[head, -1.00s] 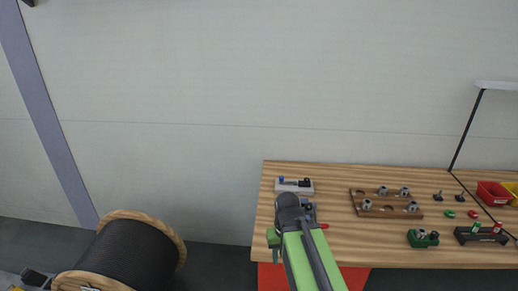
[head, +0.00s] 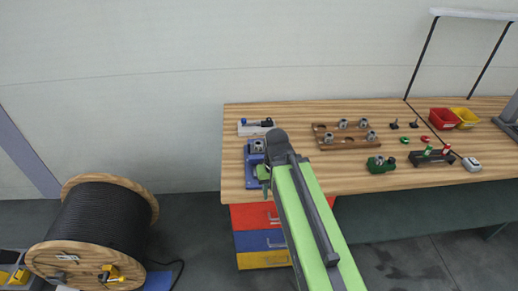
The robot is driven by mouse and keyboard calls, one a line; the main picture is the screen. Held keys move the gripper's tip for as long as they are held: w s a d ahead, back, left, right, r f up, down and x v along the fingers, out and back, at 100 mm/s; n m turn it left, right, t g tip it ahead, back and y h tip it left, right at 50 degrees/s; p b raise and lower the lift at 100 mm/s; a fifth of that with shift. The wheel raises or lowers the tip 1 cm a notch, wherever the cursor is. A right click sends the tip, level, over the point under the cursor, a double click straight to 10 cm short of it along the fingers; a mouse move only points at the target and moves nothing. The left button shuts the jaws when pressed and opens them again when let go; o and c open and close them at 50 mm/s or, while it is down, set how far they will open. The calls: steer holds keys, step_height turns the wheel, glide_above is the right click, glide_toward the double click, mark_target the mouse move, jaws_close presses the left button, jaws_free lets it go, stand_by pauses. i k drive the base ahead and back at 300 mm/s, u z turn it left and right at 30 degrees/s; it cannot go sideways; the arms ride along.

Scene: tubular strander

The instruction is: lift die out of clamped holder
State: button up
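The blue holder (head: 250,181) stands near the left front of the wooden bench. A grey round die (head: 257,146) shows at its back part, beside my arm's dark joint. I cannot tell how deep the die sits. The holder's right side and any clamp lever there are hidden behind my arm. My green arm reaches up from the bottom of the head view and bends down at the holder. My gripper (head: 264,178) is at the holder's right front, mostly hidden by the arm. Its fingers cannot be made out, nor whether it touches the die.
A grey plate with a blue-and-black tool (head: 256,126) lies behind the holder. A wooden rack (head: 335,145) with several dies, a green block (head: 380,166) and a black stand (head: 428,160) are to the right. Red (head: 443,119) and yellow bins stand farther back. A cable reel (head: 100,228) is at left.

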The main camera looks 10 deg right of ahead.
mark_target(258, 145)
steer(key=z, duration=0.05)
steer(key=k, duration=1.3)
steer(key=u, duration=0.25)
steer(key=i, duration=0.5)
steer(key=u, duration=0.9)
steer(key=i, duration=1.7)
steer(key=z, duration=0.55)
